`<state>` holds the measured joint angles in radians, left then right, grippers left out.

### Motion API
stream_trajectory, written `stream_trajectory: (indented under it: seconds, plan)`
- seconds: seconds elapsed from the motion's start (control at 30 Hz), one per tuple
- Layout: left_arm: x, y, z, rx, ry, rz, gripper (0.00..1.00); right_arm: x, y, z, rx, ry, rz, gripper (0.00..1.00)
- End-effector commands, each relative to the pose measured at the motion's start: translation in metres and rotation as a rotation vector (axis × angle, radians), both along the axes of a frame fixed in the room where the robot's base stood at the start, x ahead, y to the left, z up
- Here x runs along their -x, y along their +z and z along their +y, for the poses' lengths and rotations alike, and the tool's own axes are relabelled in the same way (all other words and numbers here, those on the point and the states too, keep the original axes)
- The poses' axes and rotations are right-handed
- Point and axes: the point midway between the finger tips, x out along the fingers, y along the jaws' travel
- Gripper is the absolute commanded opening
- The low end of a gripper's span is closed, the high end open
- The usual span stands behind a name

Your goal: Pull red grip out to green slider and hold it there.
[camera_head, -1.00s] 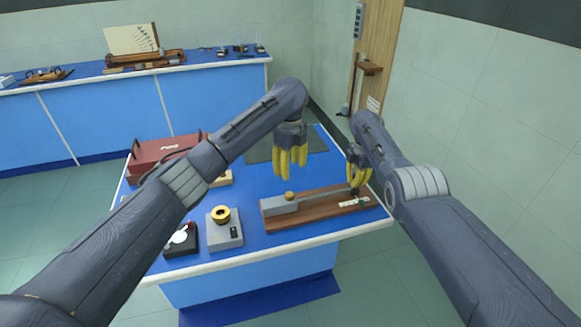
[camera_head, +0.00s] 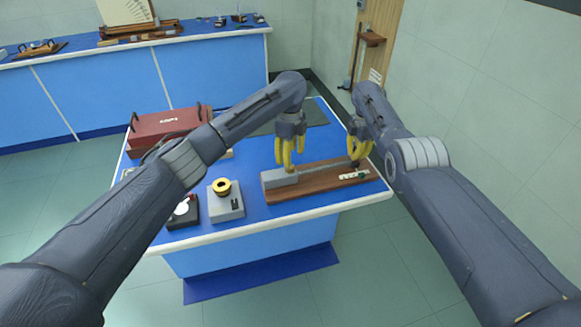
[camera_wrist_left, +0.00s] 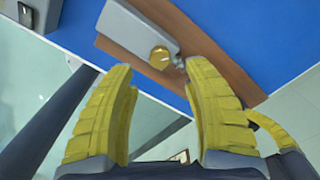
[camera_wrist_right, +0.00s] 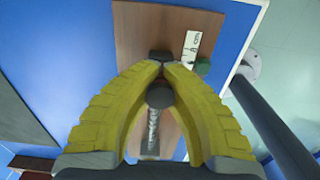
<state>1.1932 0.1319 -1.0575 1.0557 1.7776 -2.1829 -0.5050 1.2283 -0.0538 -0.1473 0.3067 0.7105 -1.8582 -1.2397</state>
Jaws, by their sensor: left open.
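A wooden board (camera_head: 310,188) on the blue table carries a grey block (camera_head: 276,179) at its left end. A brass knob (camera_wrist_left: 160,57) on the block shows in the left wrist view, just beyond my left fingertips. My left gripper (camera_head: 289,168) is open and empty above the block. My right gripper (camera_wrist_right: 160,70) has its fingertips together around a dark end piece at the board's right part. The coiled spring (camera_wrist_right: 152,130) runs between its fingers. No red shows on that piece; the fingers partly hide it. The green slider (camera_wrist_right: 203,66) sits beside the white scale (camera_wrist_right: 191,46).
A grey device with a brass ring (camera_head: 226,201) and a black meter (camera_head: 183,212) stand at the table's front left. A red case (camera_head: 166,128) lies behind them. A dark mat (camera_head: 318,113) lies at the back. The table's right edge is close to the board.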

Motion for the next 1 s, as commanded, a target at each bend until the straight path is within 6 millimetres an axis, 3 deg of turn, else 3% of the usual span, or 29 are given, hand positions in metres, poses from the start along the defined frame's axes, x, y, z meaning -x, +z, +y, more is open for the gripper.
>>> stream_trajectory:
  seconds: [0.2,0.4,0.9,1.0]
  plan:
    - [0.001,-0.032,0.0,0.0,0.0,0.002,0.5,-0.001,0.001,-0.002,0.002,-0.001,-0.002,0.0]
    - [0.0,-0.049,-0.001,0.001,-0.001,0.0,0.5,-0.001,0.001,-0.002,0.003,-0.001,-0.001,0.0]
    - [0.0,-0.057,0.0,0.0,-0.001,0.0,0.51,-0.001,0.001,-0.002,0.003,-0.001,-0.001,0.0]
    - [0.0,-0.057,0.0,0.0,-0.001,0.0,0.4,0.0,0.001,-0.002,0.003,-0.001,-0.001,0.0]
